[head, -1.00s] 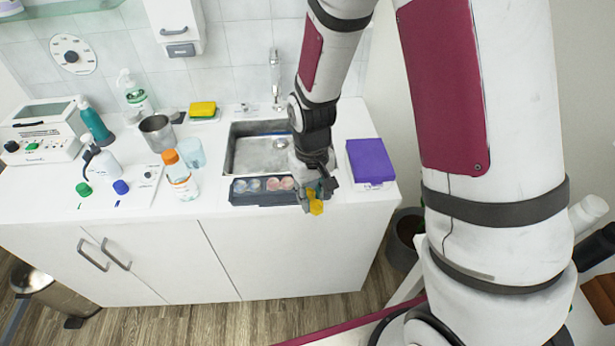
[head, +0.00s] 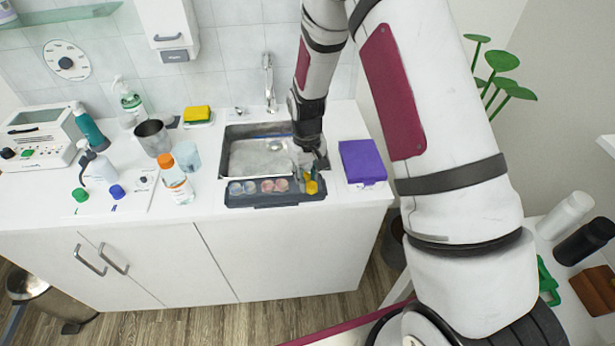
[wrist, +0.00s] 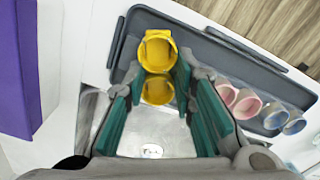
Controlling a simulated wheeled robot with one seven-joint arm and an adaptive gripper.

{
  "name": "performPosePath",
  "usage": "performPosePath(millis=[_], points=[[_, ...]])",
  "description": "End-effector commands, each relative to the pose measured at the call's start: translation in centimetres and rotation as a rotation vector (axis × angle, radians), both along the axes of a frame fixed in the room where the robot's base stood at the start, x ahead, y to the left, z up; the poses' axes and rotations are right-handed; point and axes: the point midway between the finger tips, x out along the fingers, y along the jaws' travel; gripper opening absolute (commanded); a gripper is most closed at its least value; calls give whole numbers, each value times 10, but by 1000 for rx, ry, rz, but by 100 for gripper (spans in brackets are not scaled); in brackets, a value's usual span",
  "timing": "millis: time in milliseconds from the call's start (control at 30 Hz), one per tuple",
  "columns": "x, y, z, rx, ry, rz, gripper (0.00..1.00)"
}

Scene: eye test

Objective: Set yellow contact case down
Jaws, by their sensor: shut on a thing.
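The yellow contact case (head: 312,187) is a small pair of round cups. It also shows in the wrist view (wrist: 158,52), between the teal finger pads. My gripper (head: 311,172) is shut on it, with the fingers on both sides of the case in the wrist view (wrist: 157,82). The case is at the right end of the dark grey tray (head: 262,206), whose rim shows in the wrist view (wrist: 235,48). I cannot tell whether the case touches the tray floor. Blue cases (head: 243,187) and pink cases (head: 274,185) lie in the tray to the left.
The sink (head: 245,160) lies right behind the tray. A purple-topped box (head: 362,161) stands to the right. An orange-capped bottle (head: 178,182) and a clear cup (head: 187,156) stand to the left. The counter's front edge is close to the tray.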

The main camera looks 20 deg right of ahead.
Motion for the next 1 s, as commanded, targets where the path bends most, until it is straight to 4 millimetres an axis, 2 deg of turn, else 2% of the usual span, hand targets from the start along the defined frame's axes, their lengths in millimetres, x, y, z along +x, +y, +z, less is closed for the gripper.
performPosePath(millis=[300,333,400,767,867,1000], points=[[0,0,-3,0,0,0,12],[0,0,-3,0,0,0,29],[0,0,-3,0,0,0,44],[0,0,0,0,-1,0,44],[1,0,8,0,-2,0,44],[2,0,30,0,-5,0,44]])
